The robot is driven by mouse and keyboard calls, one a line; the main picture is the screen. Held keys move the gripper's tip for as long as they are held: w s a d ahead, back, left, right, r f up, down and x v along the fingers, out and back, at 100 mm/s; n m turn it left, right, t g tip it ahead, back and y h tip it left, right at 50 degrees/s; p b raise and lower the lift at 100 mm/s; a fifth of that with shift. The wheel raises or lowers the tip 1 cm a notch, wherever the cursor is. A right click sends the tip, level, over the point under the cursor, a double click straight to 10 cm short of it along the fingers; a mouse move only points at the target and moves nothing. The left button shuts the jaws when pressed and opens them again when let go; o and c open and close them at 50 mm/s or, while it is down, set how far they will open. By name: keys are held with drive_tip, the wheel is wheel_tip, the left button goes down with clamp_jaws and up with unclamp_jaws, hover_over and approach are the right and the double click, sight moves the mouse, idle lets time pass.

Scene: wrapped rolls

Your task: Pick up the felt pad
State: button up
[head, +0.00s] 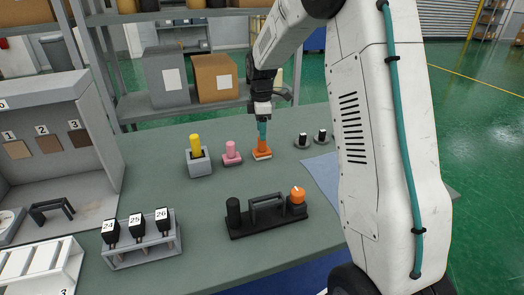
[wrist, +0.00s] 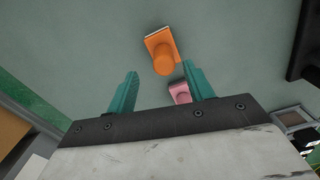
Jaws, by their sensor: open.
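An orange block with a round upright knob and a pale lower layer (head: 262,153) stands on the grey-green table; I take it to be the felt pad, though no label shows. It also shows in the wrist view (wrist: 165,55), just beyond the fingertips. My gripper (head: 263,128) points down right over it, its teal fingers (wrist: 160,71) open and apart with nothing held. In the head view the fingers overlap the knob's top, so contact is hard to tell. A similar pink block with a knob (head: 231,153) stands just left of it.
A grey holder with a yellow cylinder (head: 198,163) stands further left. Two small dark-and-white pieces (head: 302,141) are to the right. A black handled fixture with an orange knob (head: 266,216) is in front. A numbered rack (head: 142,250) stands front left.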

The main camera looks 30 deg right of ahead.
sight(262, 147)
drive_tip(key=f, duration=0.5)
drive_tip(key=shift+s+f, duration=0.25)
drive_tip(key=shift+a, duration=0.1)
drive_tip(key=c, duration=1.1)
